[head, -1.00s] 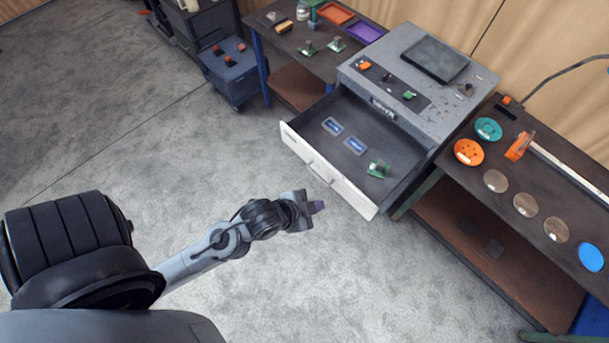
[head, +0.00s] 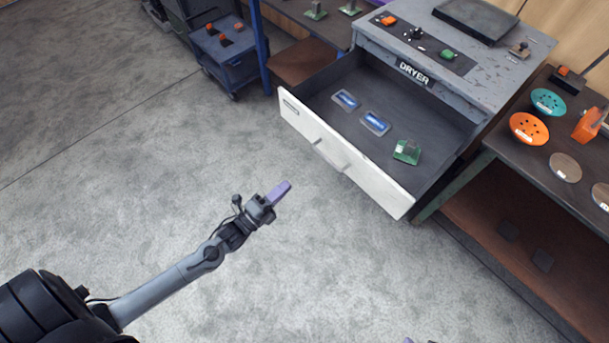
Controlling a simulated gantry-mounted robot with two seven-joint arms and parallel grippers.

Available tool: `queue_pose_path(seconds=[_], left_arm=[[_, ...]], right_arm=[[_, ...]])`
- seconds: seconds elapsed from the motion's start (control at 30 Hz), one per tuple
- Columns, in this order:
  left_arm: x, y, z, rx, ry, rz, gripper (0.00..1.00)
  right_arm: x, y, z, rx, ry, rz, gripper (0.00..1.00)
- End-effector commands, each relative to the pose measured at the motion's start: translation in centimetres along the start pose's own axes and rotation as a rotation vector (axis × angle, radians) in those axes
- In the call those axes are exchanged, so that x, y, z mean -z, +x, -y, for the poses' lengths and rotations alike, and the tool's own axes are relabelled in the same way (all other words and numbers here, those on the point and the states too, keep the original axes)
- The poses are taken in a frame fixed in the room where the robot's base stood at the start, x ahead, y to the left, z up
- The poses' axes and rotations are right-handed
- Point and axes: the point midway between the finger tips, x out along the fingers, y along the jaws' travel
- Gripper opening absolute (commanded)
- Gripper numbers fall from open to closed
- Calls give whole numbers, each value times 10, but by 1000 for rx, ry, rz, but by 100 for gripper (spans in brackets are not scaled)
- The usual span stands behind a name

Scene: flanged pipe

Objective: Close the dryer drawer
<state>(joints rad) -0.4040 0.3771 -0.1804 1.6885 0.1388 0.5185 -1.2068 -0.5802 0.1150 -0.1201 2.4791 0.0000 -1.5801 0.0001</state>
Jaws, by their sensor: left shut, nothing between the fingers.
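The dryer (head: 470,60) is a grey box with a "DRYER" label, standing between two benches. Its drawer (head: 340,155) is pulled well out, with a white front and a handle (head: 330,157). Inside lie two blue-and-grey flat pieces (head: 346,100) (head: 375,123) and a green part (head: 407,151). My left gripper (head: 280,192) has purple fingers and is shut and empty. It is in front of the drawer, a little left of and below the handle in the picture, apart from it. Only a small purple tip, perhaps of my right gripper, shows at the bottom edge.
A blue cart (head: 225,55) stands at the back left. The grey floor (head: 150,170) before the drawer is clear.

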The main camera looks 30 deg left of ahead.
Motion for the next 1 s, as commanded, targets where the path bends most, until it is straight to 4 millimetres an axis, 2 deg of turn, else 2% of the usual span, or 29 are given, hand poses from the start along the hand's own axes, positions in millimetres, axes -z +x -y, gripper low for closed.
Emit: queue_pose_path(seconds=[0.03,0.1,0.3,0.47,0.67,1.0], left_arm=[[-6,-4,-33,-5,12,-4,0],[-11,-4,-50,-7,23,-8,0],[-17,-1,-72,6,41,-20,0],[-18,2,-77,12,43,-21,0],[-18,20,-76,16,42,-21,0],[-16,80,-76,16,42,-21,0]], right_arm=[[-10,30,1,0,0,0,43],[-15,46,2,0,0,0,43],[-24,75,2,-1,-2,1,43],[-27,82,1,-4,-6,1,43],[-28,84,1,-7,-9,0,43],[-30,94,1,-6,-7,-1,43]])
